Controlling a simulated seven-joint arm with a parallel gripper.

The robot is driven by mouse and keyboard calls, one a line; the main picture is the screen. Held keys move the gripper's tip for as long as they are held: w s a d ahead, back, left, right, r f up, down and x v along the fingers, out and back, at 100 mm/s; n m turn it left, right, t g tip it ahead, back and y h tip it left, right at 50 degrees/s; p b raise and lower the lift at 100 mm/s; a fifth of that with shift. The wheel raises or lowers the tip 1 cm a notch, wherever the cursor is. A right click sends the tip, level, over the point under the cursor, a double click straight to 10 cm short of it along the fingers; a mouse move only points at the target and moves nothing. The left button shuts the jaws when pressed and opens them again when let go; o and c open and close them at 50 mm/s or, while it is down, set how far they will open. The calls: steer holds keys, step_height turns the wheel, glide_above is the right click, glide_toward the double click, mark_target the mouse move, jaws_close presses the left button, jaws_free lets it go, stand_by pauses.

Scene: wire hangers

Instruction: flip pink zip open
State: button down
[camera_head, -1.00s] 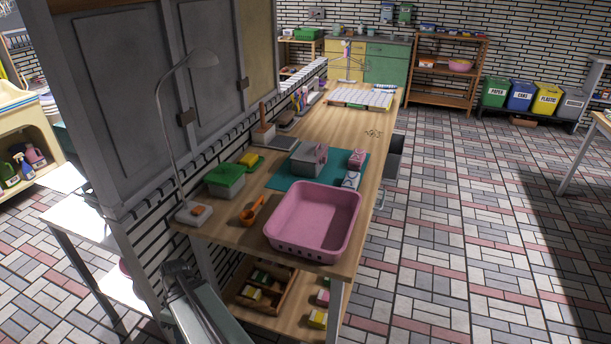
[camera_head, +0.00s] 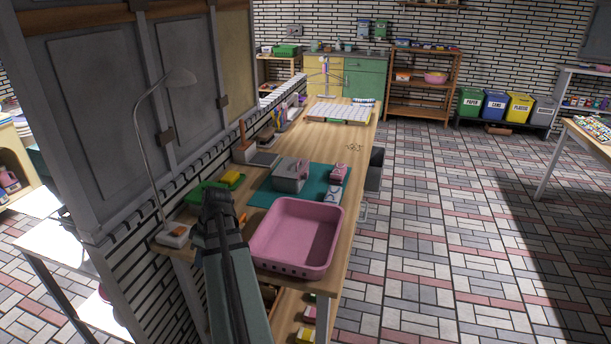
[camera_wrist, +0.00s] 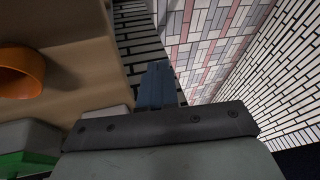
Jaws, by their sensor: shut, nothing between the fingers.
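A small pink item (camera_head: 339,172) lies on the right part of the teal mat (camera_head: 262,198). A grey box (camera_head: 288,177) with a pink part (camera_head: 304,169) on its right side stands beside it. Both are too small to tell which bears a zip or whether it is open. My gripper (camera_wrist: 158,72) is shut and empty in the wrist view, over the left edge of the workbench, with wall and floor tiles behind it. In the head view my arm stands up in front of the bench's left side; I cannot make out the fingertips there.
A pink tub (camera_head: 296,238) fills the near right of the bench (camera_head: 318,141). An orange scoop (camera_wrist: 20,73) and a green lid (camera_wrist: 28,163) are close in the wrist view. A lamp (camera_head: 150,130) rises at the left. Far bench wood is partly clear.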

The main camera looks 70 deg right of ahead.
steer(key=s+d+r+m+h, duration=0.1)
steer(key=s+d+r+h, duration=0.2)
steer(key=s+d, duration=0.4)
steer(key=s+d+r+m+h, duration=0.1)
steer(key=s+d+r, duration=0.4)
steer(key=d, duration=1.3)
steer(key=s+d+r+m+t+h, duration=0.1)
steer(key=s+d+r+h, duration=0.3)
steer(key=s+d, duration=0.6)
steer(key=shift+d+r+h, duration=0.25)
steer(key=shift+d+h, duration=0.05)
steer(key=shift+d, duration=0.85)
steer(key=shift+w, duration=0.1)
glide_toward(303, 179)
step_height(303, 179, down, 3)
steer(key=w+a, duration=0.2)
steer(key=shift+s+d+f, duration=0.1)
steer(key=shift+d+f, duration=0.1)
steer(key=shift+d, duration=0.85)
steer(key=shift+s+d+f, duration=0.1)
steer(key=shift+d+f, duration=0.1)
steer(key=shift+d, duration=0.85)
